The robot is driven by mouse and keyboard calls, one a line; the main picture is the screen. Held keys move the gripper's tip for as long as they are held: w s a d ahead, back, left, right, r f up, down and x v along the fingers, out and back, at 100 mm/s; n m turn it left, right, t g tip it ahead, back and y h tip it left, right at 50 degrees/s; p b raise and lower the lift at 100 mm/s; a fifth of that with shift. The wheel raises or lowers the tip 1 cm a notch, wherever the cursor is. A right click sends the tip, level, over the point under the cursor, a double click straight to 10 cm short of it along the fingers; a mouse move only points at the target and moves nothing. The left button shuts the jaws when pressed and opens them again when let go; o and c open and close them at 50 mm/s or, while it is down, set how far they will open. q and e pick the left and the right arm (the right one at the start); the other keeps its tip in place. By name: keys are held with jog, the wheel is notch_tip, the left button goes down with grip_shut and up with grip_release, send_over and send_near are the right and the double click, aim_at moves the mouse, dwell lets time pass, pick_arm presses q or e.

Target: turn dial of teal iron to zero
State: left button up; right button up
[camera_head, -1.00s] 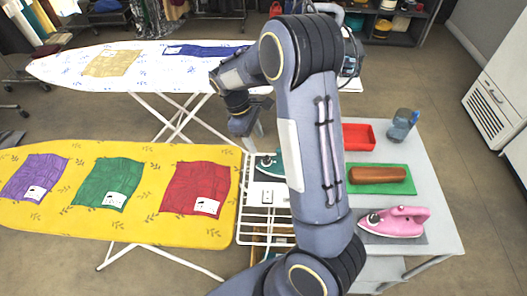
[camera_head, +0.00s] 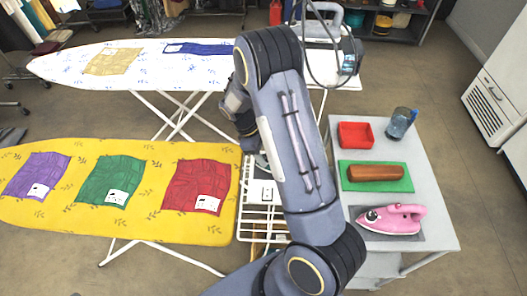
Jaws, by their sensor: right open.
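The teal iron is hidden behind my right arm in the head view, and its dial cannot be seen. The white wire rest (camera_head: 262,222) at the right end of the yellow ironing board shows to the left of my forearm. My right gripper (camera_head: 256,152) points down over the far part of this rest. It is open, but its fingers are small and partly covered by my own arm, so I cannot tell whether they touch anything. My left gripper is not in view.
The yellow board (camera_head: 130,225) holds purple, green and red cloths. A white board (camera_head: 150,57) stands behind. On the grey table (camera_head: 432,190) at right are a red tray (camera_head: 356,135), a blue jug (camera_head: 401,122), a brown block (camera_head: 375,173) on a green mat and a pink iron (camera_head: 391,218).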

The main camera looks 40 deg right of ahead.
jog(key=c, duration=1)
jog(key=n+b, duration=0.1)
jog(key=n, duration=0.1)
jog(key=n+t+h, duration=0.1)
jog(key=n, duration=0.1)
jog(key=shift+s+a+b, duration=0.15)
jog(key=shift+b, duration=0.2)
jog(key=n+t, duration=0.1)
jog(key=n, duration=0.1)
jog(key=n+b, duration=0.1)
jog(key=n, duration=0.1)
jog(key=shift+s+a+n+t+h, duration=0.1)
jog(key=shift+s+n+t+h, duration=0.1)
jog(key=shift+n+t+h, duration=0.15)
jog(key=n, duration=0.1)
jog(key=n+t+b, duration=0.1)
jog(key=n, duration=0.1)
jog(key=n+t, duration=0.1)
jog(key=shift+s, duration=0.25)
jog(key=shift+s+n+t+y+b, duration=0.1)
jog(key=shift+n+t+y+b, duration=0.3)
jog(key=shift+n, duration=1.65)
jog(key=shift+t, duration=0.25)
